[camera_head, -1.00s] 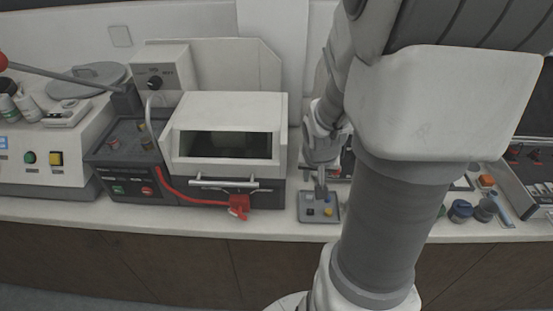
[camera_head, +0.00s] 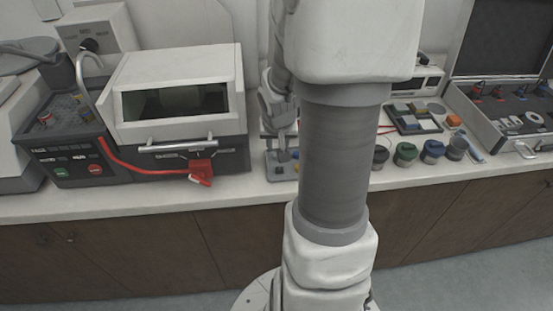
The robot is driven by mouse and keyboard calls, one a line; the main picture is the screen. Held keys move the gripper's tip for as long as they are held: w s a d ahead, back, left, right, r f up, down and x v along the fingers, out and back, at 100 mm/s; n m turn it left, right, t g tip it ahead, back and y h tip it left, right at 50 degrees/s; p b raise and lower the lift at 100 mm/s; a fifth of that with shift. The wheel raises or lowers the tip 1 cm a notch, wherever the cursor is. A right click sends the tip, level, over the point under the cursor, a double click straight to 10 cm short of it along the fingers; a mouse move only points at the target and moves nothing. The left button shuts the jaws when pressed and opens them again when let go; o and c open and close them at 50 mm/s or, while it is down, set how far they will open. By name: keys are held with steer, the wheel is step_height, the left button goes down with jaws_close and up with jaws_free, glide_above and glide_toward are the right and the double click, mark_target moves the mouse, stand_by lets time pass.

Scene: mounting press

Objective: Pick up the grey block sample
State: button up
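My gripper (camera_head: 282,152) points down over a small grey tray (camera_head: 272,174) on the counter, just right of the white-topped machine. My own arm column stands in front and hides the tray's right part. The gripper is small and dark here, and I cannot make out its fingers or whether it holds anything. I cannot pick out the grey block sample for certain. A dark tray (camera_head: 437,128) further right holds several small coloured blocks.
The white-topped machine (camera_head: 180,90) with a red clip (camera_head: 201,171) stands left of the gripper. Several round jars, one green-lidded (camera_head: 405,153), stand along the counter to the right. An open grey case (camera_head: 487,131) is at far right. The front counter strip is mostly clear.

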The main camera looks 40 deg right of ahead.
steer(key=b+x, duration=0.3)
steer(key=x, duration=0.1)
steer(key=shift+s+a+f, duration=0.1)
steer(key=shift+s+a, duration=0.05)
steer(key=shift+a, duration=0.05)
steer(key=shift+w+d+f+b, duration=0.15)
steer(key=shift+w+f+b, duration=0.1)
steer(key=shift+f+b, duration=0.25)
steer(key=shift+r, duration=0.1)
jaws_close()
